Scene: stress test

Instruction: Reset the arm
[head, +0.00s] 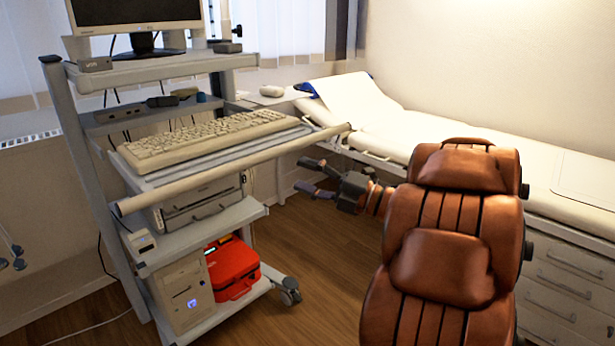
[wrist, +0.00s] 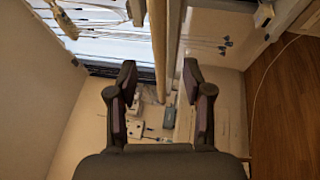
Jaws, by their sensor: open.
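My gripper (head: 309,176) is dark grey and shows near the middle of the head view, between the equipment cart and the white couch. Its two fingers are spread apart with nothing held between them. In the wrist view my gripper (wrist: 160,70) is also open and empty, with a finger at each side. My brown, leather-looking arm fills the lower right of the head view and hides part of the couch and drawers behind it.
A cart (head: 185,68) on the left carries a monitor (head: 135,14), a keyboard (head: 205,138), a computer box (head: 182,292) and a red case (head: 236,268). The couch (head: 400,130) runs along the right wall. Wooden floor (head: 315,250) lies clear between them.

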